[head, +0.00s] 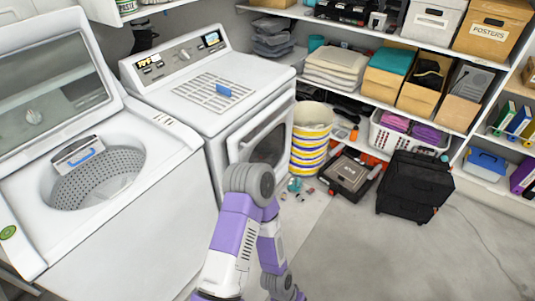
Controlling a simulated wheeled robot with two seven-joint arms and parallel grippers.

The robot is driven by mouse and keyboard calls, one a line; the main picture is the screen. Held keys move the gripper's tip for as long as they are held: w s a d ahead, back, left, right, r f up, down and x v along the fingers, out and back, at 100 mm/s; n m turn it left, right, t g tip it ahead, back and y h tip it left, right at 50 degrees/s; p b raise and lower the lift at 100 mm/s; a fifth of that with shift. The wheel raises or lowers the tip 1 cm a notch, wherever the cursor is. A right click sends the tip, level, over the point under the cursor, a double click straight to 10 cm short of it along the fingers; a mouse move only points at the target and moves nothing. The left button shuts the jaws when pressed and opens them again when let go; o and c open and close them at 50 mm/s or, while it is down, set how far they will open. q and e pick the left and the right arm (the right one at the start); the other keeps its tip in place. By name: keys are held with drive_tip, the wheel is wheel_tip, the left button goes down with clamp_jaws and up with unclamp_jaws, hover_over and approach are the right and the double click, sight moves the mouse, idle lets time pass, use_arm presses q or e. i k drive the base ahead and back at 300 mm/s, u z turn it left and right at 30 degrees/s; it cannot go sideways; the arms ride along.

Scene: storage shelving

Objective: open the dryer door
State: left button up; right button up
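The dryer (175,103) is the white machine at centre left, with a control panel along its back. Its door (235,148) is on the front face, turned to the right in the head view, with a white frame and a dark window. The door looks shut, lying about flush with the front. Its lower part is hidden behind my purple and white arm. This arm rises from the bottom, bends at a grey joint in front of the door, and runs back down. No gripper fingers show, and I cannot tell which arm this is.
An open top-loading washer (150,195) stands left of the dryer. A striped yellow, white and blue bin (312,143) stands just right of the door. A toolbox (348,174) and a black bag (415,182) sit on the floor before loaded shelves. The floor at lower right is clear.

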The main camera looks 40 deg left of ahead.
sight(266, 138)
drive_tip(key=u, duration=0.3)
drive_tip(key=i, duration=0.35)
drive_tip(key=u, duration=1.4)
drive_tip(key=i, duration=1.2)
drive_tip(key=u, duration=0.55)
